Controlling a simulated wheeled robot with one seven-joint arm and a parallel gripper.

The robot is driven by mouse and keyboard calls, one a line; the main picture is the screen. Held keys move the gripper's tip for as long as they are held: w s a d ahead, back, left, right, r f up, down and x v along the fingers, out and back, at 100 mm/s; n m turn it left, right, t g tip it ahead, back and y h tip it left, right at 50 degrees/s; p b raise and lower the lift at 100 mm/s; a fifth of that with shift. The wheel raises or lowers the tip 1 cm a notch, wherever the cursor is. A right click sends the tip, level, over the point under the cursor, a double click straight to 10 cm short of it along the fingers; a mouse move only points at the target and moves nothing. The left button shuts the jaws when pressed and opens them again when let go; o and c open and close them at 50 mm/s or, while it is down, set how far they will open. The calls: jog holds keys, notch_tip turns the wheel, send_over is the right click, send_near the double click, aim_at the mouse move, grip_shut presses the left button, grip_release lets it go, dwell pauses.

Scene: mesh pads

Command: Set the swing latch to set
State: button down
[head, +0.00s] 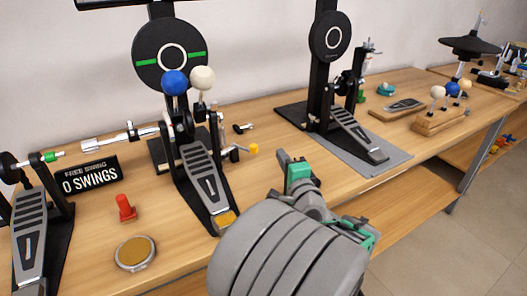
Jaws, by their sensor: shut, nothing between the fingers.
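The middle drum pedal (202,180) stands on the bench with a blue ball (175,83) and a cream ball (203,78) at its top, in front of a round black pad (170,55). A small lever with a yellow tip (253,149) sticks out at its right side. I cannot tell for sure which part is the swing latch, and no set mark is readable. My gripper (298,172), with green parts, is shut and empty over the bench's front part, right of the pedal and apart from it. My grey arm hides the bench's front edge there.
A sign (90,181) reads "FREE SWING 0 SWINGS". A red piece (125,208) and a round brass-topped disc (135,252) lie left of the pedal. Another pedal (352,135) stands to the right, and one (38,235) at far left. A wooden ball rack (440,122) stands farther right.

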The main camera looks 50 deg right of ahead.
aim_at(256, 150)
jog(key=x, duration=0.6)
jog(key=shift+a, duration=0.15)
jog(key=a, duration=0.1)
jog(key=w+a+p, duration=0.1)
jog(key=a, duration=0.1)
jog(key=shift+a+r, duration=0.1)
jog(key=shift+a, duration=0.2)
jog(key=a+p, duration=0.1)
jog(key=a, duration=0.1)
jog(key=shift+s+a, duration=0.15)
jog(key=shift+a, duration=0.25)
